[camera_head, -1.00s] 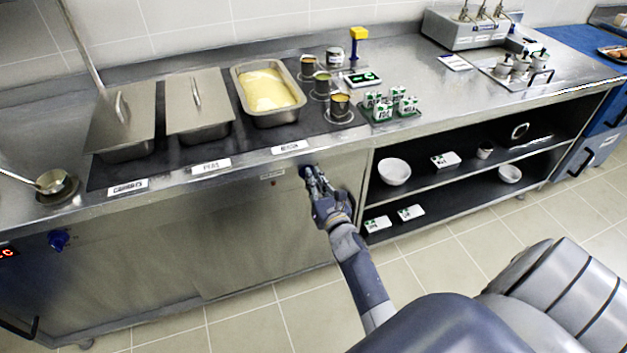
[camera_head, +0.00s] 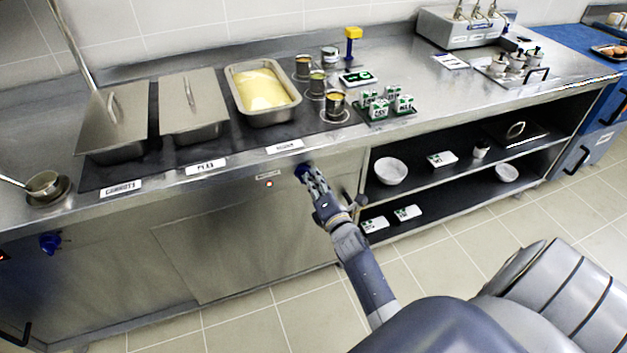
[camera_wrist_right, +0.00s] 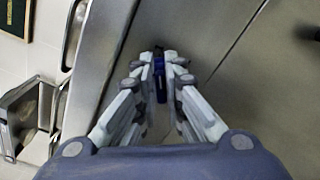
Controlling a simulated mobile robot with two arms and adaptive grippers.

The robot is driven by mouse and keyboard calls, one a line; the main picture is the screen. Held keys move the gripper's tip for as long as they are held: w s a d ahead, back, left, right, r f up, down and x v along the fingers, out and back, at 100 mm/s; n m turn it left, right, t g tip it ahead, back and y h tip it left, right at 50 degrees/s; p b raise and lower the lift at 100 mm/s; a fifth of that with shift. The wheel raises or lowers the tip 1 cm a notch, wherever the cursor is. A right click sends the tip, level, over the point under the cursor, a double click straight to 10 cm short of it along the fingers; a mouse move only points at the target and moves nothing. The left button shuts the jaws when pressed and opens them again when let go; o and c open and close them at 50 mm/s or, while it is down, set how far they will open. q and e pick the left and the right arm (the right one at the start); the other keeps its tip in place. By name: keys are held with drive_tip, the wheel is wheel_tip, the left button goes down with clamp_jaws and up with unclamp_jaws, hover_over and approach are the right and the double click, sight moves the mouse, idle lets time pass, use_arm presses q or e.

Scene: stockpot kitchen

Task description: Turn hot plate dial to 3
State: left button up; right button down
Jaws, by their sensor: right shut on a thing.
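The hot plate dial (camera_head: 301,169) is a small blue knob on the steel front panel (camera_head: 225,225), below the dark hot plate. My right gripper (camera_head: 305,175) reaches it from below and in front, with its fingers shut on it. In the right wrist view the blue dial (camera_wrist_right: 159,78) shows between the fingertips of my right gripper (camera_wrist_right: 160,70). The fingers cover most of the dial, and its setting cannot be read. A small red light (camera_head: 268,184) sits left of the dial, under a label. My left gripper is not in view.
On the hot plate (camera_head: 160,165) stand two lidded pans (camera_head: 118,120) (camera_head: 192,100), an open pan of yellow food (camera_head: 264,90) and several cups. Another blue knob (camera_head: 50,243) is at the far left. Open shelves (camera_head: 450,180) lie right of my right arm.

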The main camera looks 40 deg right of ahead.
drive_tip(key=f+m, duration=0.1)
drive_tip(key=m, duration=0.7)
drive_tip(key=a+f+m+p, duration=0.1)
drive_tip(key=m, duration=0.7)
drive_tip(key=f+m, duration=0.1)
drive_tip(key=m, duration=0.6)
drive_tip(key=shift+w+a+m+p, duration=0.15)
drive_tip(key=shift+a+m+p, duration=0.1)
drive_tip(key=shift+m+p, duration=0.15)
drive_tip(key=shift+m, duration=0.3)
drive_tip(key=c, duration=1.7)
unclamp_jaws()
drive_tip(key=shift+r, duration=0.1)
drive_tip(key=v, duration=1.2)
drive_tip(key=shift+a, duration=0.1)
